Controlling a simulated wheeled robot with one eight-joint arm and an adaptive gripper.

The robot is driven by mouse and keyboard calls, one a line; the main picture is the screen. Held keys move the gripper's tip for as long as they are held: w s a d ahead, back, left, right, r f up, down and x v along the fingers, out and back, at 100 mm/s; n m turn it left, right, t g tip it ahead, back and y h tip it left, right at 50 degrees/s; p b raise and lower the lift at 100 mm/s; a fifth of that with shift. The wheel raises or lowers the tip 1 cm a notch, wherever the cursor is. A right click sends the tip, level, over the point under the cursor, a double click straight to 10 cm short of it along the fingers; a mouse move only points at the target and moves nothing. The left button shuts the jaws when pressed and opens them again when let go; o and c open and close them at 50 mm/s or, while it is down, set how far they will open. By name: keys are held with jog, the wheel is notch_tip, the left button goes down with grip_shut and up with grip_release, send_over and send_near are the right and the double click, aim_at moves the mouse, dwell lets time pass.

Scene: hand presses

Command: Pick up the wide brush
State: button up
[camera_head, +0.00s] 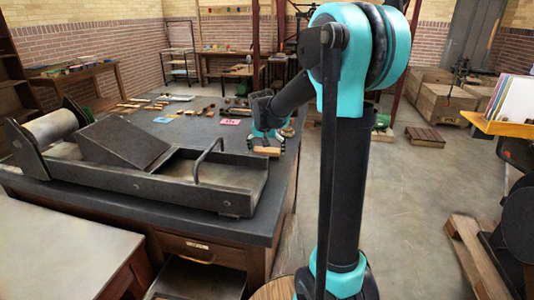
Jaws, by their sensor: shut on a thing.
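My gripper (267,146) is at the right side of the dark-topped table, close to its right edge. It is shut on a short, wide, tan wooden piece, which looks like the wide brush (267,151). The brush lies crosswise below the fingers. Its bristles cannot be made out at this size. I cannot tell whether it touches the tabletop or is held just above it.
A dark metal hand press (190,178) with a roller fills the table's near left. Several small wooden and coloured pieces lie along the table's (215,133) far part. A pink card (230,122) lies left of my gripper. Open floor (410,190) is at right.

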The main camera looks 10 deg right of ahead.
aim_at(267, 149)
notch_tip(267, 149, up, 20)
jog(key=shift+f, duration=0.25)
